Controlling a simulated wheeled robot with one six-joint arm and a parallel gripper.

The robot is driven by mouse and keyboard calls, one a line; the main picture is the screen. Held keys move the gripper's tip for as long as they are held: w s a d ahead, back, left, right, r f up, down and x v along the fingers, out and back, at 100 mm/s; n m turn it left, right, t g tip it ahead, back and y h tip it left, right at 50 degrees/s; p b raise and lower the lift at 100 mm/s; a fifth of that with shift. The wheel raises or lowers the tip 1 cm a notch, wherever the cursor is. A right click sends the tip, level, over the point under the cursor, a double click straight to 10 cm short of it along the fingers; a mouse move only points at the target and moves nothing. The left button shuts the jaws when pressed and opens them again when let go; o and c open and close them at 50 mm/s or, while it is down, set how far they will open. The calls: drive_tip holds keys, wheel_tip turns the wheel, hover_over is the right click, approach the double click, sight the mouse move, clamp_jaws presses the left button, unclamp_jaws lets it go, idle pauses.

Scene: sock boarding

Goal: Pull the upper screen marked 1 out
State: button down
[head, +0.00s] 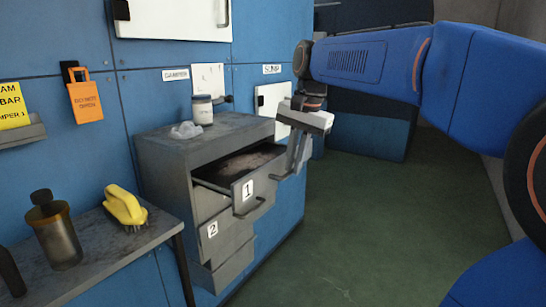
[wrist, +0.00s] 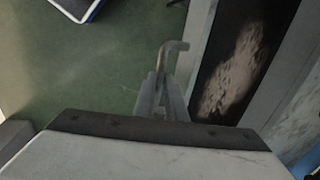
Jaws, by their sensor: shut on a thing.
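The upper screen marked 1 (head: 241,196) stands partly out of the grey cabinet (head: 165,165), with its dark, dirt-streaked inside showing from above. The streaked inside also shows in the wrist view (wrist: 235,75). Its bar handle (head: 277,177) is at the right of its front. My gripper (head: 292,168) is shut on this handle, pointing down. In the wrist view the fingers (wrist: 161,100) close around the bar, and its bent end (wrist: 178,46) sticks out beyond them. The exact contact is partly hidden.
The lower screen marked 2 (head: 226,232) sits below, with its handle (head: 260,208) close under screen 1. A white jar (head: 202,110) and a crumpled clear item (head: 186,130) stand on the cabinet. A bench with a yellow brush (head: 124,206) is at left. Green floor (head: 375,225) is clear at right.

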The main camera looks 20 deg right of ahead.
drive_tip(key=s+d, duration=0.3)
drive_tip(key=s, duration=0.2)
drive_tip(key=shift+d, duration=0.25)
drive_tip(key=c, duration=1.8)
unclamp_jaws()
drive_tip(key=r, duration=0.5)
drive_tip(key=s+d+r, duration=0.1)
drive_tip(key=r, duration=0.5)
drive_tip(key=s+d+r, duration=0.1)
drive_tip(key=r, duration=0.5)
drive_tip(key=shift+s, duration=0.2)
drive_tip(key=s+a+f+n+t, duration=0.1)
drive_tip(key=s+a+f+n, duration=0.1)
drive_tip(key=f, duration=1)
drive_tip(key=s+a+f+n+t+h, duration=0.1)
drive_tip(key=s+f+n, duration=0.4)
drive_tip(key=f, duration=0.8)
drive_tip(key=s+a+f+n+t, duration=0.1)
drive_tip(key=s+a+f+n, duration=0.2)
drive_tip(key=s+f, duration=0.4)
drive_tip(key=shift+s+a+f+n, duration=0.1)
drive_tip(key=shift+s+f+n, duration=0.05)
drive_tip(key=shift+f, duration=1.3)
drive_tip(key=shift+s+a+f+n, duration=0.1)
drive_tip(key=shift+f+n, duration=0.05)
drive_tip(key=shift+f, duration=1.25)
